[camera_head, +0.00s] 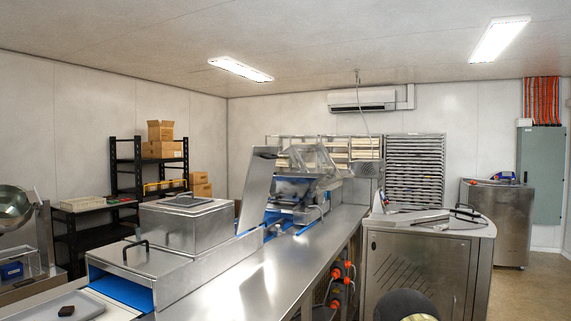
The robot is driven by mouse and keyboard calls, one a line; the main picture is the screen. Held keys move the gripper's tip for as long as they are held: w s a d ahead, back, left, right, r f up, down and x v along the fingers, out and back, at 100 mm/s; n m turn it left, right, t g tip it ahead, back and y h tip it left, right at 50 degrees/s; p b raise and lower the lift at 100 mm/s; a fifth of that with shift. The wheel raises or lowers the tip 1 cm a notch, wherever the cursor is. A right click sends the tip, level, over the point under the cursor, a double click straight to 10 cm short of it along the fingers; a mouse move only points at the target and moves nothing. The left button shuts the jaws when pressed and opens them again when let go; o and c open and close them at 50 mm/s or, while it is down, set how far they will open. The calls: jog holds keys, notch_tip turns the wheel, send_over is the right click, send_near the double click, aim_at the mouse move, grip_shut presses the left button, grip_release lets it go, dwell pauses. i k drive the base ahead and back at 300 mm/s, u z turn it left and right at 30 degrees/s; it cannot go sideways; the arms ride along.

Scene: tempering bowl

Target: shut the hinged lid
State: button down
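A flat steel lid (257,190) stands raised, nearly upright, on the long steel counter near the middle of the view. A black handle (265,152) sits at its top edge. Blue-sided equipment (287,217) stands just right of it, partly behind it. The lid's hinge cannot be made out. Nearer, a boxy steel cover (187,224) with a handle on top and a low steel cover (165,262) with a black handle lie flat over a blue-fronted unit (122,290).
The steel counter (285,270) runs away from me, with a clear stretch right of the covers. A steel cabinet (415,270) stands to the right, with red-orange knobs (348,268) beside it. A metal bowl (13,207) is at far left.

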aim_at(262, 166)
jog(key=z, duration=1.2)
jog(key=i, duration=1.2)
jog(key=u, duration=1.1)
